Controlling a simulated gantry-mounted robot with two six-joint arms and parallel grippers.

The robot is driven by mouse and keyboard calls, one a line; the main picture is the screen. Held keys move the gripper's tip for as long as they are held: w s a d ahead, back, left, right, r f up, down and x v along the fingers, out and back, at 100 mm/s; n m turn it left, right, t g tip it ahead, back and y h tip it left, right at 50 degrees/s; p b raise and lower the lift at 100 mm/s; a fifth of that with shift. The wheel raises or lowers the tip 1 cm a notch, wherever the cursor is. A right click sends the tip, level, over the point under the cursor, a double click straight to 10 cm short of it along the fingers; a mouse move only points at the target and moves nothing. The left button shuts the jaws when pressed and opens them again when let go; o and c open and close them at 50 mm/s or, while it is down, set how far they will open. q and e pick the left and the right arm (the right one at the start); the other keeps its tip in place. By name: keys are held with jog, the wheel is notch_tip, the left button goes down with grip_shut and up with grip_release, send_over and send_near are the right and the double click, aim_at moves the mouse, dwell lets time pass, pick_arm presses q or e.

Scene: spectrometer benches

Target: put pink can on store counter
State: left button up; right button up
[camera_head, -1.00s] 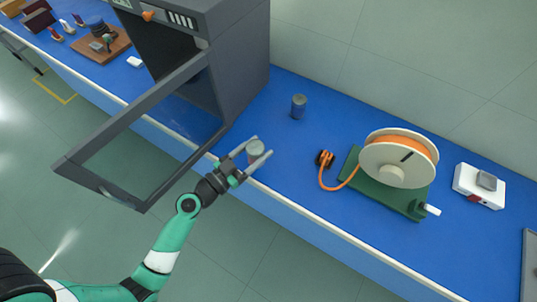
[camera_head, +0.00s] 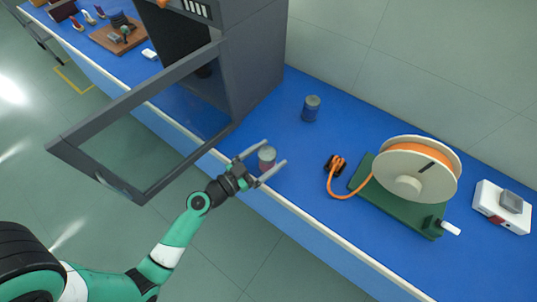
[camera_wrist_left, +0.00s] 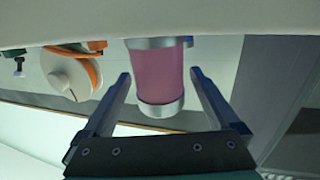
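The pink can (camera_head: 267,159) has a grey metal lid and stands upright on the blue bench top (camera_head: 300,152) near its front edge. In the left wrist view the pink can (camera_wrist_left: 160,76) shows between the two fingers, with a gap on each side. My left gripper (camera_head: 275,153) is open, its fingers on either side of the can. The left gripper also shows in the left wrist view (camera_wrist_left: 160,73). My right gripper is not in view. I cannot tell which surface is the store counter.
A grey cabinet (camera_head: 258,65) with its framed door (camera_head: 125,100) swung open stands left of the can. A blue can (camera_head: 311,110) stands behind. An orange cable (camera_head: 340,194) leads to a spool (camera_head: 425,170) on a green base at right. A white device (camera_head: 490,200) is farther right.

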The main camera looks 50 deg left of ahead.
pick_arm(q)
jog(key=shift+r, duration=0.2)
jog(key=s+b, duration=0.2)
jog(key=s, duration=1)
jog(key=shift+d, duration=0.25)
